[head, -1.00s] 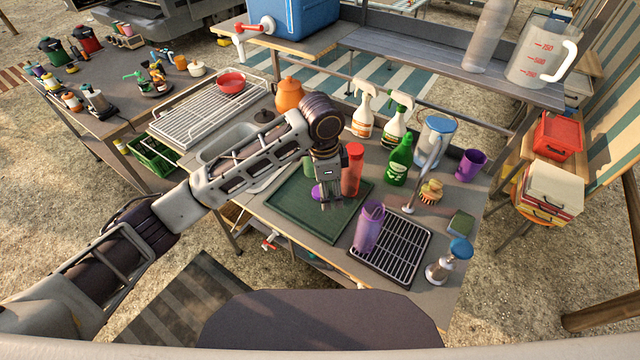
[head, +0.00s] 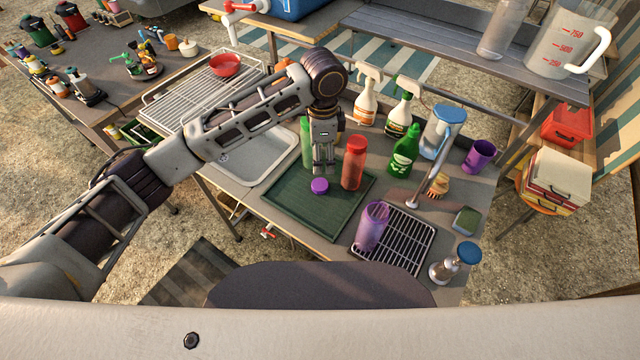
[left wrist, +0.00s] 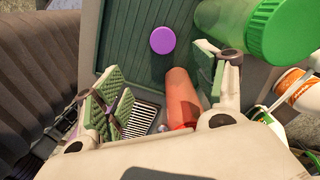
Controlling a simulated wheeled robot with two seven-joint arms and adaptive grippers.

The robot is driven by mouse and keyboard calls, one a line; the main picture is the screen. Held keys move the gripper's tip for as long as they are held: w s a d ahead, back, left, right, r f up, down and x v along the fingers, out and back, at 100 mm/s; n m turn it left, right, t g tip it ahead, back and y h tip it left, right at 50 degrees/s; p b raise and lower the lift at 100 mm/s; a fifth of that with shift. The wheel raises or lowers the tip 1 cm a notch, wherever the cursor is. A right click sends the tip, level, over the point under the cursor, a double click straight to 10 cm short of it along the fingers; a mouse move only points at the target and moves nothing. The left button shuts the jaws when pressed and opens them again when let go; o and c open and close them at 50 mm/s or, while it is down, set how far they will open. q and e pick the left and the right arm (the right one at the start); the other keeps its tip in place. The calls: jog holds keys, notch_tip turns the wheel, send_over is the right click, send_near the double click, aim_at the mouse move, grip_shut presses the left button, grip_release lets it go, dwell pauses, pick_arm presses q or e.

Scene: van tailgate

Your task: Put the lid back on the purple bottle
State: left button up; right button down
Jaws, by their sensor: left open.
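The purple bottle (head: 371,226) stands on the black rack (head: 408,245), with no lid on its top. In the left wrist view only a bit of purple shows behind a finger, and I cannot tell if it is the bottle. The purple lid (head: 320,186) lies on the green tray (head: 285,205); it also shows in the left wrist view (left wrist: 163,40). My left gripper (head: 323,172) is open and empty, just behind the lid in the head view, its fingers (left wrist: 163,78) apart. I cannot tell its exact height. My right gripper is not in view.
A red bottle (head: 353,165) stands close right of my left gripper, and a green bottle (head: 306,143) close left. Spray bottles (head: 366,100) and a green squeeze bottle (head: 404,155) stand behind. The tray's front is clear.

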pick_arm(q)
send_over(320, 184)
jog(key=shift+s+d+f, duration=0.1)
jog(key=shift+s+f, duration=0.05)
jog(key=shift+f, duration=1.25)
jog(key=shift+s+d+f, duration=0.1)
jog(key=shift+f, duration=1.35)
jog(key=shift+s+d+f, duration=0.1)
jog(key=shift+s+f, duration=0.05)
jog(key=shift+f, duration=1.25)
jog(key=shift+a+f, duration=0.1)
jog(key=shift+w+a+f+p, duration=0.15)
jog(key=shift+w+f+p, duration=0.1)
jog(key=shift+f, duration=0.7)
jog(key=shift+w+a+f+p, duration=0.1)
jog(key=shift+f+p, duration=0.1)
jog(key=shift+f, duration=1.35)
jog(key=shift+c, duration=0.4)
jog(key=c, duration=0.7)
